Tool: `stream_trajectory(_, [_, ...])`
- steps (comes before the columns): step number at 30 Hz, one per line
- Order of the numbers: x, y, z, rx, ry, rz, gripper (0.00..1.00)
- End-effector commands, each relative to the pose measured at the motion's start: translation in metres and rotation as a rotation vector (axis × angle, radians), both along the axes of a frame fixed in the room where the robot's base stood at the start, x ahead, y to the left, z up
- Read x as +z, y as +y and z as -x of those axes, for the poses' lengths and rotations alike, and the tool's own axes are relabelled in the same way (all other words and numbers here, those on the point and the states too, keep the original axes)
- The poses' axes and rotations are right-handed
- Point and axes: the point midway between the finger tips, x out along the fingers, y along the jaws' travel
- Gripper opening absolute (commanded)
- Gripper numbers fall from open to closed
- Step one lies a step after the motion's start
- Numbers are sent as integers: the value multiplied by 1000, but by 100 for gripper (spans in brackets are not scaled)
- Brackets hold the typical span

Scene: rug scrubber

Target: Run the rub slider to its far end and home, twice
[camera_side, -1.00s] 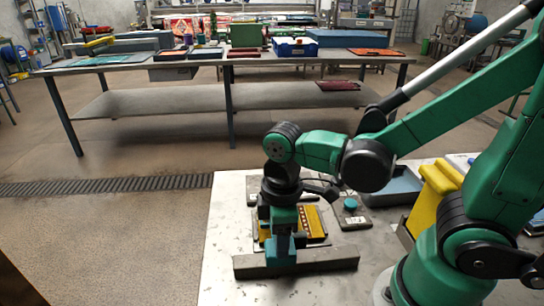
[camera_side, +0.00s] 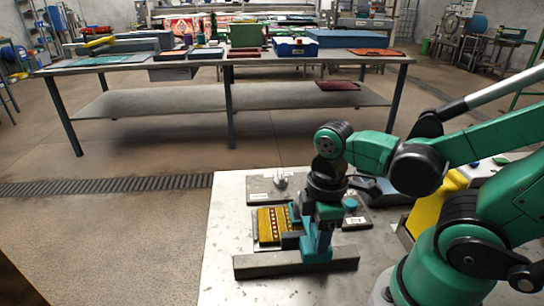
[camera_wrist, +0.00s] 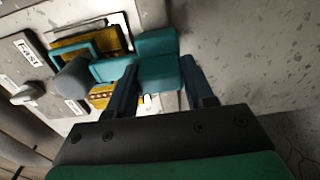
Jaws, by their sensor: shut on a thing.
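The teal rub slider (camera_side: 317,250) sits on a long grey rail (camera_side: 262,265) along the front of the metal table, right of the rail's middle. My gripper (camera_side: 318,228) points down over it with its fingers shut on its upper part. In the wrist view the slider's teal block (camera_wrist: 155,72) lies between my two dark fingers (camera_wrist: 160,85). A yellow rug piece with a red-brown band (camera_side: 268,226) lies flat behind the rail, left of my gripper. The fingers and arm hide part of the slider and the rug's right side.
A grey plate with a silver lever (camera_side: 281,181) lies behind the rug. A teal round button (camera_side: 350,203) sits on a panel to the right. A yellow block (camera_side: 432,205) stands near my arm. The table's left part (camera_side: 226,225) is clear.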

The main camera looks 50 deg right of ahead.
Motion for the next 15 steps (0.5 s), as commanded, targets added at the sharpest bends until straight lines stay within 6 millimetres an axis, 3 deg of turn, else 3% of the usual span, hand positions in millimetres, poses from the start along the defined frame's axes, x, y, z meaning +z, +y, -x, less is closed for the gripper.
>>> stream_trajectory(5, [-1, -3, 3, -3, 13, 16, 0])
stream_trajectory(6, [-1, -3, 3, -3, 13, 16, 56])
stream_trajectory(9, [-1, -3, 3, -3, 11, 14, 79])
stream_trajectory(15, [-1, -2, 2, -2, 8, 11, 79])
